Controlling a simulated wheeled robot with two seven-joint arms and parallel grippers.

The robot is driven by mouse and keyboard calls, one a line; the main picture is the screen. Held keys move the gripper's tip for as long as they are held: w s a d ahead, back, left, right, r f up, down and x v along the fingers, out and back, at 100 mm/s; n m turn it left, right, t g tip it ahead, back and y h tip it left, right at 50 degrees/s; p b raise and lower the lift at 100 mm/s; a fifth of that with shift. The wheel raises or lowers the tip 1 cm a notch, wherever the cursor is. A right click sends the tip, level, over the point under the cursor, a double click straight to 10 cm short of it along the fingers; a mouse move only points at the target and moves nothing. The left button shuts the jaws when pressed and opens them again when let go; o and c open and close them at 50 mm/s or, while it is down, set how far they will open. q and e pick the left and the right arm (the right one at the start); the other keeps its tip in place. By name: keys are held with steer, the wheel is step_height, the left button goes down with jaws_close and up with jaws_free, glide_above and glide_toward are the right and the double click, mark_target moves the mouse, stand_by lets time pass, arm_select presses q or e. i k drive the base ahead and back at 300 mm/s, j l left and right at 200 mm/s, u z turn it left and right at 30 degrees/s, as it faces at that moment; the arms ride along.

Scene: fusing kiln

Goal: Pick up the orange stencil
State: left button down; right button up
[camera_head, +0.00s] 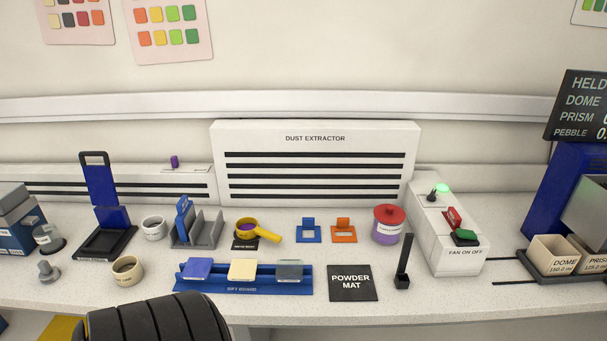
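The orange stencil (343,223) lies on the white speckled worktop, in front of the dust extractor and near the middle of the view. It is a small flat piece with a raised tab at its back. A similar blue stencil (308,223) lies just to its left, a small gap apart. Neither of my grippers shows in this view. Nothing touches or covers the orange stencil.
A jar with a red lid (388,226) stands close right of the orange stencil. A yellow sifter (249,231) is to the left. In front are the blue sift board (243,289), black powder mat (352,283) and an upright black post (403,262). The dust extractor (315,188) stands behind.

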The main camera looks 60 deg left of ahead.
mark_target(343, 224)
steer(key=u, duration=1.45)
steer(key=i+l+z, duration=0.1)
steer(key=l, duration=0.15)
steer(key=i+l, duration=0.1)
steer(key=l, duration=0.2)
steer(key=z, duration=0.05)
